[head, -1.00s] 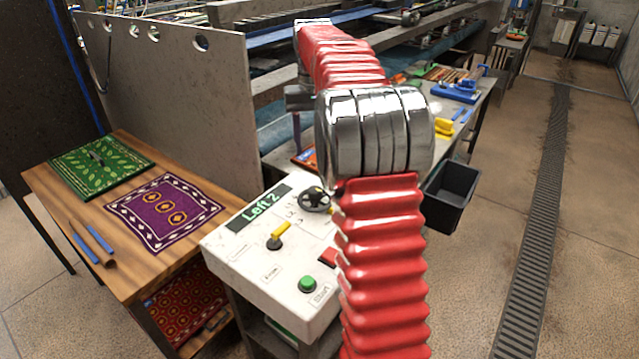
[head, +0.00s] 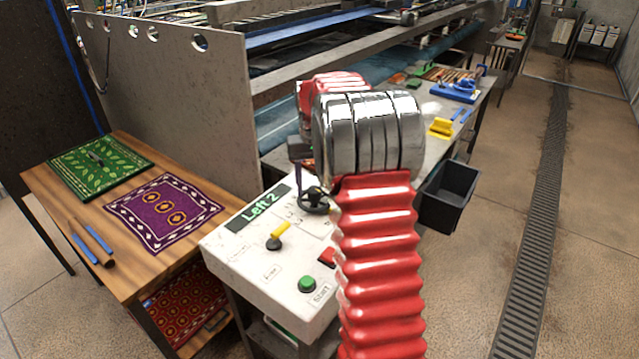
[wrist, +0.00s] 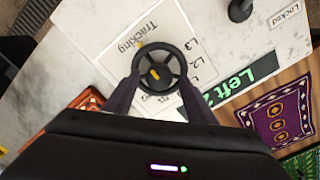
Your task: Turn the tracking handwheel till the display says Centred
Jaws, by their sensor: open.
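The tracking handwheel (head: 313,201) is a small black wheel on the white control panel (head: 262,262). In the wrist view the wheel (wrist: 159,53) shows a yellow mark at its hub, and a small yellow mark shows near its upper left rim. The display (head: 262,208) reads "Left 2" in green. My gripper (wrist: 158,84) is open, its two dark fingers on either side of the near part of the wheel. In the head view my gripper (head: 305,180) is above the wheel; whether the fingers touch the rim I cannot tell.
A yellow-handled lever (head: 280,235), a green button (head: 307,284) and a red button (head: 327,257) are on the panel. A wooden table (head: 60,195) with small rugs stands at left. A black bin (head: 450,195) hangs at right.

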